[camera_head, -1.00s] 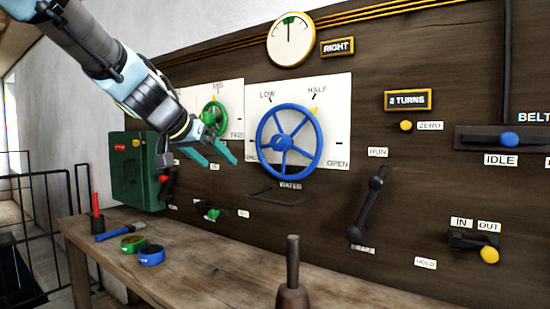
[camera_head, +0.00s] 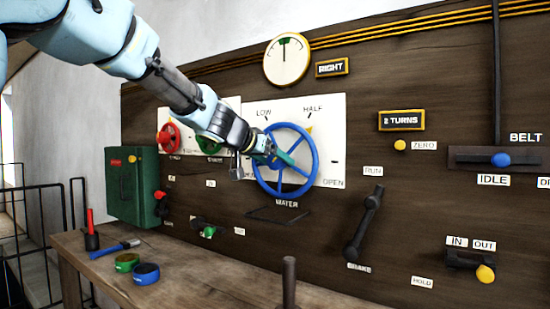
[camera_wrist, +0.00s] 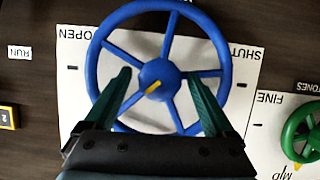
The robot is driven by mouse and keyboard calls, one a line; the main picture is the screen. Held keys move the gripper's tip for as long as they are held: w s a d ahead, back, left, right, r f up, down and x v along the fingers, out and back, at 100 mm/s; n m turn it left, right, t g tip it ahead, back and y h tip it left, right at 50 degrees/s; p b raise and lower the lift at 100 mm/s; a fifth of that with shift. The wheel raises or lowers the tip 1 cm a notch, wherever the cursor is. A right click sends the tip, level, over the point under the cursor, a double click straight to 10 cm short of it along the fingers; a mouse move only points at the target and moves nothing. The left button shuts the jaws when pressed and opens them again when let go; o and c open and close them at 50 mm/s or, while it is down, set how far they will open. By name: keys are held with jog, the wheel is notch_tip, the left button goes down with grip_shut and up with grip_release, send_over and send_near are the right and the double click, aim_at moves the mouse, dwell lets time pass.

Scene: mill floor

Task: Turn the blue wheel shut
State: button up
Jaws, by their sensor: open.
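The blue wheel (camera_head: 316,160) is mounted on a white plate marked LOW, HALF and OPEN, above the WATER label. My gripper (camera_head: 275,150) is open in front of the wheel's middle. In the wrist view the blue wheel (camera_wrist: 159,72) fills the centre, with a yellow mark on its hub. The two green fingers of my gripper (camera_wrist: 158,80) lie on either side of the hub, over the wheel's face. I cannot tell if they touch it. OPEN reads at left and SHUT at right there. My arm hides part of the plate in the head view.
A red wheel (camera_head: 168,137) and a green wheel (camera_wrist: 302,132) sit beside the blue one. A black brake lever (camera_head: 366,222) is at right. The wooden bench (camera_head: 215,275) below holds two rings, a blue-handled tool and an upright handle (camera_head: 289,282).

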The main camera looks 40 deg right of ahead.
jog(key=shift+d+f, duration=0.1)
jog(key=shift+d, duration=0.15)
jog(key=c, duration=1.4)
jog(key=shift+o, duration=0.2)
